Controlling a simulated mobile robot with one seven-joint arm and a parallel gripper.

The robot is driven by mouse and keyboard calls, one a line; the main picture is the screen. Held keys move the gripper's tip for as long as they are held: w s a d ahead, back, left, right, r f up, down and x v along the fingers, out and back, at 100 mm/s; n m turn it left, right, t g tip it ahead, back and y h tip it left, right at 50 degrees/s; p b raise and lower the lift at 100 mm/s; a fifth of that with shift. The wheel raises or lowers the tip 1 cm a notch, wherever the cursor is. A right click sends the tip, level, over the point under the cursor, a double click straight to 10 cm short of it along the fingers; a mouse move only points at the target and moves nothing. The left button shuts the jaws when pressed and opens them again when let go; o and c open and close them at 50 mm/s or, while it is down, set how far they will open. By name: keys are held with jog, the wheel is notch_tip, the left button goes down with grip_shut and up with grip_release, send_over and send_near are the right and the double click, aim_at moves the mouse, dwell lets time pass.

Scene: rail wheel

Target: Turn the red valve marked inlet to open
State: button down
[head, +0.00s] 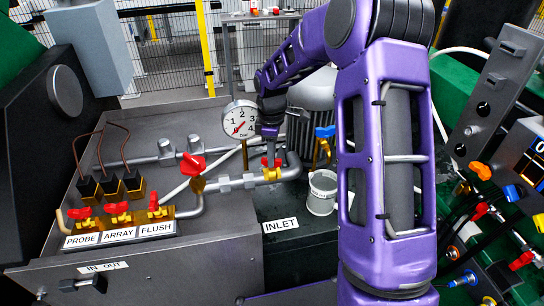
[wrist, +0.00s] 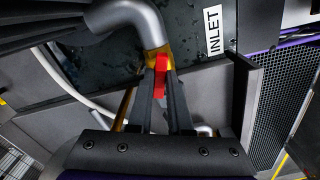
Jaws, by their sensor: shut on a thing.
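The red inlet valve handle (head: 271,163) sits on a brass body (head: 271,174) in the grey pipe, above and behind the white INLET label (head: 281,225). My gripper (head: 269,146) reaches down onto this handle from above. In the wrist view the red handle (wrist: 161,76) lies between the two dark fingers of my gripper (wrist: 161,82), which are closed on it. The brass body shows just beyond the fingertips, joined to a bent grey pipe (wrist: 140,18). The INLET label also shows in the wrist view (wrist: 213,30). Part of the handle is hidden by the fingers.
A pressure gauge (head: 239,120) stands just left of my gripper. Another red handle (head: 178,166) is further left. Labelled probe, array and flush valves (head: 117,211) are at front left. A blue-handled valve (head: 325,132) and white bucket (head: 322,192) are right of the inlet valve.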

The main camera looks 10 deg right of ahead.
jog(key=shift+r, duration=0.1)
jog(key=shift+r+n+p, duration=0.1)
jog(key=shift+n+p, duration=0.6)
jog(key=shift+n, duration=0.2)
jog(key=shift+n+p, duration=0.65)
jog(key=shift+n, duration=0.45)
jog(key=c, duration=0.7)
grip_release()
jog(key=shift+f, duration=0.2)
jog(key=shift+r+p, duration=0.45)
jog(key=shift+r, duration=3.1)
jog(key=shift+f, duration=0.1)
